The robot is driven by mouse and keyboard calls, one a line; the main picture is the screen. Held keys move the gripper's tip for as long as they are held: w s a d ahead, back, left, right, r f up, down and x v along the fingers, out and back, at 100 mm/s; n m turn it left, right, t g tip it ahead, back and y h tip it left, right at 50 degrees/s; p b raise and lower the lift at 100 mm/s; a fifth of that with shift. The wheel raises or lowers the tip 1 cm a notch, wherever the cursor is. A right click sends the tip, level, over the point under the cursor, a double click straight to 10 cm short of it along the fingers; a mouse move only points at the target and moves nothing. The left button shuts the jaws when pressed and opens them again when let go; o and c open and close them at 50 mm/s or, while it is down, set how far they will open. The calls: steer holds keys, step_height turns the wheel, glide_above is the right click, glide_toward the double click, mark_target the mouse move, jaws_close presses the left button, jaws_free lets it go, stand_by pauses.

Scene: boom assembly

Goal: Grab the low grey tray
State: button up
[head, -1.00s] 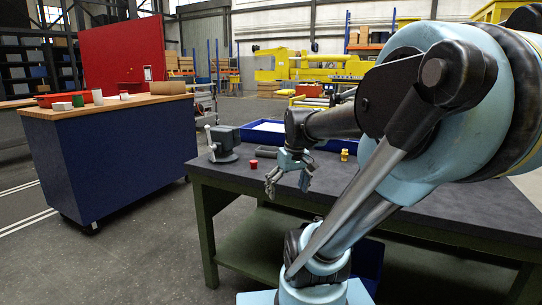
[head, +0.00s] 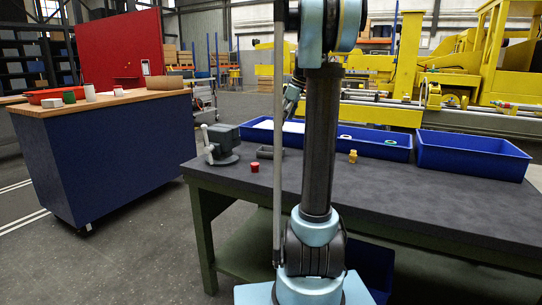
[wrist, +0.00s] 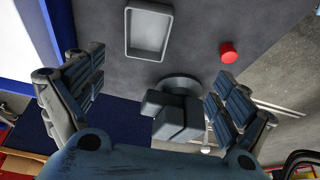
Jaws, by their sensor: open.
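The low grey tray (head: 265,153) lies on the dark workbench, just right of the vise and partly hidden by my arm in the head view. In the wrist view the tray (wrist: 148,57) looks empty and rectangular, at the top beyond the fingertips. My gripper (wrist: 158,88) is open and empty, with its fingers spread to left and right. The tray is not between the fingers.
A grey vise (head: 224,146) stands on the bench (head: 420,195) and shows between my fingers in the wrist view. A red cylinder (head: 254,168) stands near the tray. A yellow part (head: 352,157) and blue bins (head: 470,155) are to the right. The front right of the bench is clear.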

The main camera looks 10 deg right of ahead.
steer(key=w, duration=0.2)
glide_toward(271, 151)
steer(key=shift+n, duration=0.3)
steer(key=s+a+f, duration=0.2)
steer(key=s, duration=0.1)
steer(key=shift+a, duration=0.25)
steer(key=shift+x, duration=2.8)
steer(key=shift+d+f, duration=0.1)
steer(key=shift+f, duration=0.15)
steer(key=shift+s, duration=0.15)
steer(key=c, duration=1.2)
